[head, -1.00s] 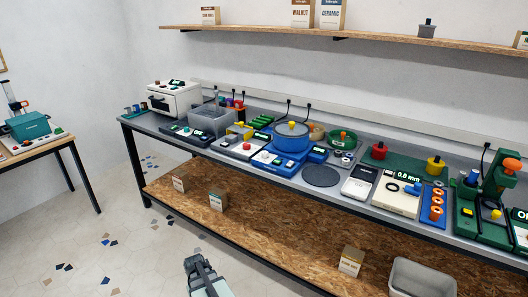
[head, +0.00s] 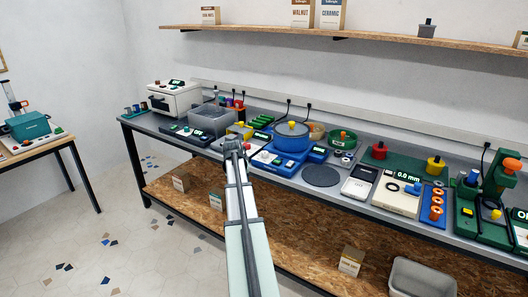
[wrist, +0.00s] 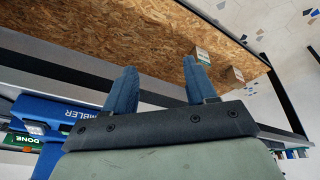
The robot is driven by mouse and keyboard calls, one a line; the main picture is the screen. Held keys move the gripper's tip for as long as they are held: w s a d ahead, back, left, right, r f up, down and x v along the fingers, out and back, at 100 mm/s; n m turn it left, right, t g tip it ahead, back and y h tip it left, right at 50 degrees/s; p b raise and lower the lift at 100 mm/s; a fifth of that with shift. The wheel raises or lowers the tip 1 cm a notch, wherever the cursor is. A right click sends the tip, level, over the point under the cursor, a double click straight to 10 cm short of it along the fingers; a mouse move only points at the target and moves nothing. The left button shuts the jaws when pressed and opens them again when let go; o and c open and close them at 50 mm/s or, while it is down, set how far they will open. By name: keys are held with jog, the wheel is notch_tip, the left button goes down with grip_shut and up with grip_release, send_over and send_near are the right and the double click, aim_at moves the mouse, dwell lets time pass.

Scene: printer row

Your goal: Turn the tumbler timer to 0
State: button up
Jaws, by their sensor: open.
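The blue tumbler (head: 292,138) stands on the bench in the head view, a round drum with a yellow knob on top and a blue base. Small controls and a display show on its base front, too small to read; I cannot tell which is the timer. In the wrist view a blue part lettered "...MBLER" (wrist: 50,108) shows upside down at the left edge. My gripper (head: 235,144) is raised at the bench's front edge, left of the tumbler in the head view. In the wrist view my gripper (wrist: 160,66) is open, with nothing between its two fingers.
A dark round mat (head: 321,176) lies right of the tumbler. A green "DONE" display (wrist: 22,140) shows in the wrist view. The lower wooden shelf (head: 300,230) is mostly clear.

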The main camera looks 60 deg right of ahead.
aim_at(265, 152)
jog(key=w+d+r+m+g+h, duration=0.1)
jog(key=w+d+r+m, duration=0.15)
jog(key=d+r, duration=0.6)
jog(key=w+d+r+m+g, duration=0.1)
jog(key=d+r+m, duration=0.4)
jog(key=r, duration=0.6)
jog(key=s+d+f+m, duration=0.1)
jog(key=f, duration=0.3)
jog(key=s+d+f+m, duration=0.1)
jog(key=d+f, duration=0.1)
jog(key=f, duration=0.3)
jog(key=s+d+f+m, duration=0.1)
jog(key=d+f, duration=0.1)
jog(key=f, duration=0.2)
jog(key=shift+s+d+f+m+g, duration=0.2)
jog(key=shift+s+d+m+g, duration=0.1)
jog(key=shift+g, duration=0.1)
jog(key=c, duration=1)
